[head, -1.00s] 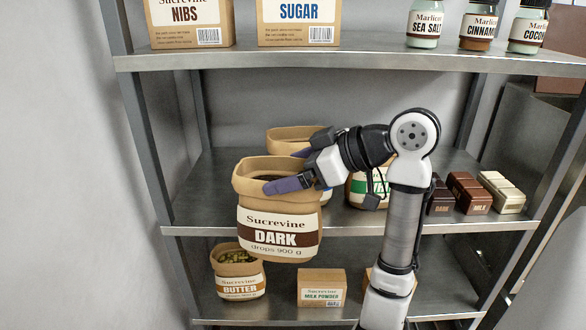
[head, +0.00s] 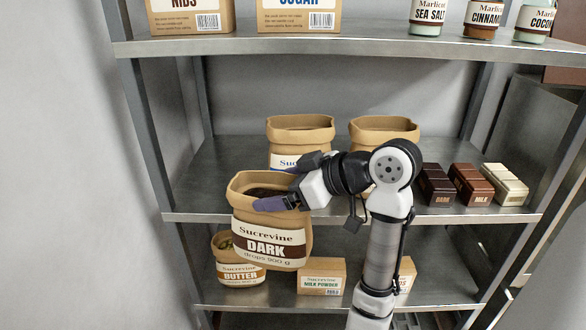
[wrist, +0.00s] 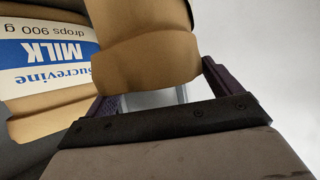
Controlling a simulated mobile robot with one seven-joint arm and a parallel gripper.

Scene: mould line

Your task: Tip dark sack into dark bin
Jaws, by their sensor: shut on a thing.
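The dark sack (head: 270,240) is a tan open-topped bag labelled "Sucrevine DARK drops 900 g", with dark contents showing at its mouth. My gripper (head: 282,187) is shut on the dark sack near its rim and holds it slightly tilted, in front of the middle shelf edge. In the wrist view the tan side of the held sack (wrist: 145,60) fills the space between the purple fingers. The dark bin is not in view.
On the middle shelf (head: 235,190) stand a tan sack with a blue label (head: 300,130), another tan sack (head: 385,130), and dark, milk and white blocks (head: 470,185). The wrist view shows a MILK sack (wrist: 45,60). Below are a butter sack (head: 238,272) and a milk powder box (head: 321,279).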

